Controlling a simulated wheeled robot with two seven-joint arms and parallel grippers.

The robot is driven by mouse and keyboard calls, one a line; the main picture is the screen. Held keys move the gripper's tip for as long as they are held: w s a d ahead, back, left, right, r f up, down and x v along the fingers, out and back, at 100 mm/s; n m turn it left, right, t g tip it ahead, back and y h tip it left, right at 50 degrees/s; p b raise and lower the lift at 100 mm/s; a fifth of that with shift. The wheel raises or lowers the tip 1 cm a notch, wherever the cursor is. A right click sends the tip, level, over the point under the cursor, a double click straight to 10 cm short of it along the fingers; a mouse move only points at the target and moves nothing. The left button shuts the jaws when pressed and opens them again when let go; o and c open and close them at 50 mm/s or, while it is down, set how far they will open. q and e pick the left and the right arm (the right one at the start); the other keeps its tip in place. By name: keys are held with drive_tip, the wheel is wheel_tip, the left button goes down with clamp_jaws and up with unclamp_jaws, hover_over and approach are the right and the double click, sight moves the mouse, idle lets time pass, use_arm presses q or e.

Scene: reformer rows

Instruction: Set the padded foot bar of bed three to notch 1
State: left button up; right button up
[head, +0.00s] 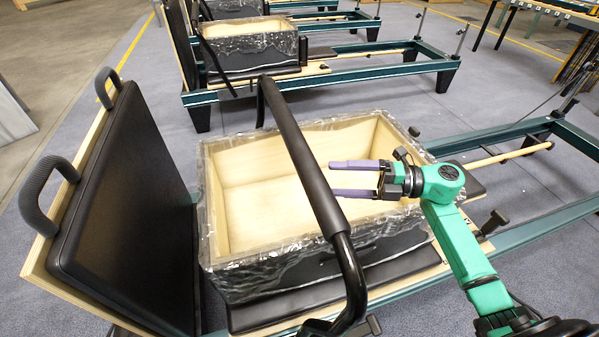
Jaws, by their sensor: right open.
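The padded foot bar (303,160) is a black bar that crosses the near reformer bed at a slant, in front of an open wooden box. Its bent side arm (353,280) runs down to the bed frame at the bottom. The notches are too hidden to make out. My right gripper (331,179) comes in from the right on a green arm. Its two purple-grey fingers are apart and empty, pointing left at the bar. They look close to the bar but a gap shows between them. My left gripper is not in view.
The open wooden box (222,257), wrapped in clear film, sits on the near bed behind the bar. A black padded board (125,215) with two handles stands upright at left. More green-framed beds (330,86) stand behind.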

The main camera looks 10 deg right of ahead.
sight(300, 175)
drive_tip(key=p+x, duration=0.1)
drive_tip(key=x, duration=0.8)
drive_tip(key=shift+w, duration=0.15)
drive_tip(key=shift+f, duration=0.1)
clamp_jaws()
